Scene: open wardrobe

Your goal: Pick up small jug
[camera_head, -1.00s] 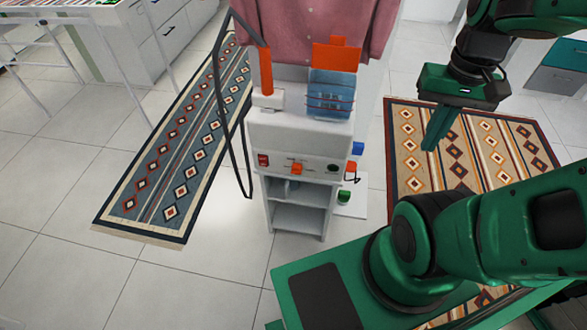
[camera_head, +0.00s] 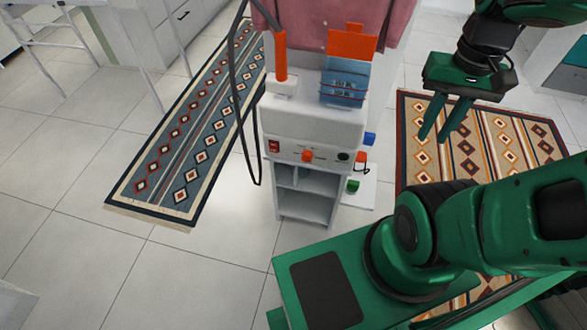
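I cannot surely pick out a small jug. A white cart (camera_head: 312,125) stands at the centre. In its upper open compartment, a small greyish shape (camera_head: 290,176) is too dim to name. A blue see-through container (camera_head: 345,83) with an orange upper part sits on the cart's top. My gripper (camera_head: 433,138) is at the upper right, pointing down, to the right of the cart and apart from it. Its two green fingers are spread with nothing between them.
A pink garment (camera_head: 380,22) hangs behind the cart. A dark hose (camera_head: 240,120) loops down its left side. Small blue, red and green items (camera_head: 353,186) are at its right side. Patterned rugs lie left (camera_head: 192,140) and right (camera_head: 480,140). The tiled floor in front is clear.

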